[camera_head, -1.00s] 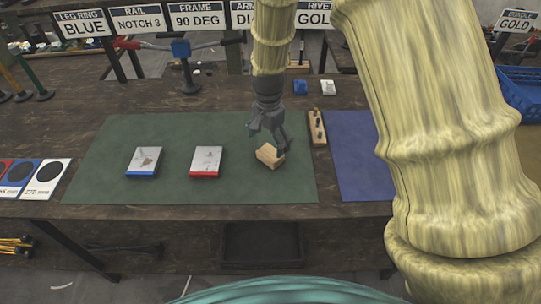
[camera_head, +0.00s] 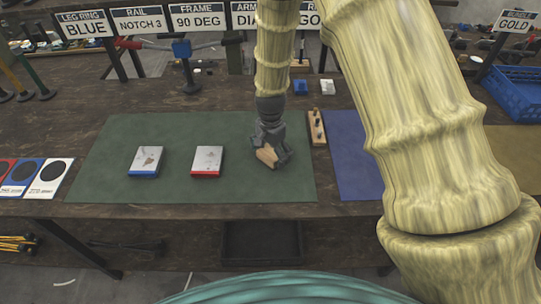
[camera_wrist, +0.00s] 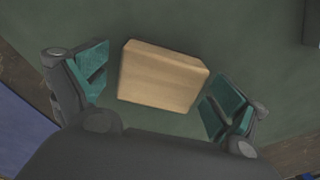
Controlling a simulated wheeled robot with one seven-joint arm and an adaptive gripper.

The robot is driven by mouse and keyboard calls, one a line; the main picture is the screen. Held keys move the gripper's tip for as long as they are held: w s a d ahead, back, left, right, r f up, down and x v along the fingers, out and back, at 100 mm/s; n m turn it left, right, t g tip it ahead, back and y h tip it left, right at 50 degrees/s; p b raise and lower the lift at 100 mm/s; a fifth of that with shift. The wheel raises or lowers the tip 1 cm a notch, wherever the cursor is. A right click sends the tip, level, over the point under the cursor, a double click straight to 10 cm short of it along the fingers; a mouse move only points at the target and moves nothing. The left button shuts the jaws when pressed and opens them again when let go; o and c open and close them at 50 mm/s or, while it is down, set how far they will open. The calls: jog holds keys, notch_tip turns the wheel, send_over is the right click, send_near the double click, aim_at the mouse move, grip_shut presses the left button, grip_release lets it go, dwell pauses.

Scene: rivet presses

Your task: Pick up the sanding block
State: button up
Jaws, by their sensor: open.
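The sanding block is a light wooden block (camera_head: 266,156) on the green mat (camera_head: 110,165), right of the two white boxes. In the wrist view the block (camera_wrist: 160,76) lies between the two teal-padded fingers of my gripper (camera_wrist: 165,88), with a gap visible on each side. My gripper (camera_head: 270,157) is open and reaches down around the block in the head view, hiding part of it. The block appears to rest on the mat.
A blue-edged white box (camera_head: 146,161) and a red-edged one (camera_head: 207,161) lie left of the gripper. A wooden strip with dark pegs (camera_head: 317,127) lies close on the right, by the blue mat (camera_head: 355,150). Green mat in front of the gripper is free.

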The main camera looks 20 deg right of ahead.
aim_at(270, 152)
jog(key=c, duration=1.2)
jog(key=shift+r, duration=0.1)
jog(key=shift+r+p, duration=0.9)
notch_tip(270, 152, up, 2)
jog(key=shift+r+p, duration=0.1)
jog(key=shift+p, duration=0.85)
jog(key=s+a+p, duration=0.1)
jog(key=s+a, duration=0.2)
jog(key=a, duration=0.1)
jog(key=s+a+p, duration=0.2)
jog(key=s+a, duration=0.1)
jog(key=a, duration=0.2)
jog(key=s+a+p, duration=0.1)
jog(key=s+a, duration=0.1)
jog(key=a, duration=0.2)
jog(key=shift+s+a+r, duration=0.15)
jog(key=shift+s+r, duration=0.25)
jog(key=o, duration=0.6)
jog(key=c, duration=0.4)
